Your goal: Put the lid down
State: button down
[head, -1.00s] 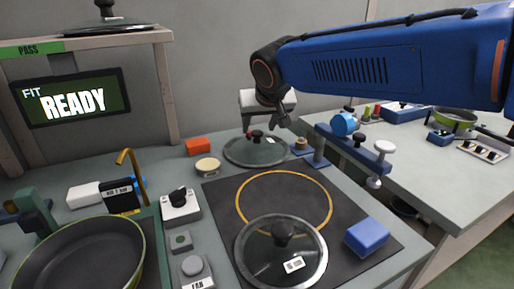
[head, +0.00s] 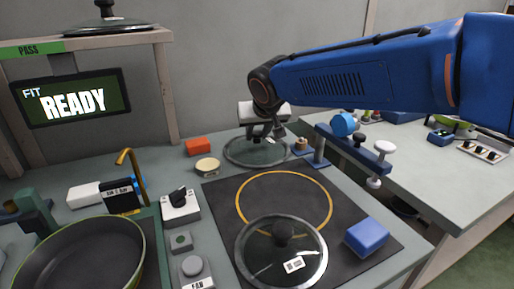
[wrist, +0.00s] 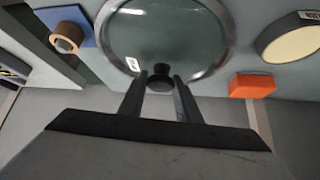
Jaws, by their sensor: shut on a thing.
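A glass lid with a steel rim (head: 240,161) and dark knob is at the back of the table, behind the dark mat. My gripper (head: 265,137) comes down over it, and its fingers partly hide the knob. In the wrist view the two fingers (wrist: 160,82) are shut on the knob (wrist: 160,71), and the lid's rim (wrist: 112,62) shows beyond. The lid looks level; I cannot tell whether it touches the table. A second glass lid (head: 258,262) lies at the front of the dark mat, and a third (head: 110,29) sits on the shelf.
The dark mat (head: 222,193) has a yellow ring and a blue block (head: 367,237). An orange block (head: 198,147) and a round tin (head: 207,165) are left of the held lid. A blue stand (head: 318,156) is close on its right. A pan (head: 85,260) stands front left.

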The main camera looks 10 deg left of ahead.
jog(key=shift+s+d+r, duration=0.1)
jog(key=shift+r, duration=0.2)
notch_tip(320, 180, up, 6)
jog(key=shift+r, duration=0.1)
jog(key=shift+s+d+r, duration=0.1)
jog(key=shift+s+d, duration=0.05)
jog(key=shift+s, duration=0.05)
jog(key=s+d, duration=1.1)
jog(key=s, duration=0.4)
jog(key=shift+s+d, duration=0.15)
jog(key=shift+d, duration=0.15)
send_over(258, 133)
jog(key=shift+a, duration=0.1)
dwell(0.9)
dwell(0.4)
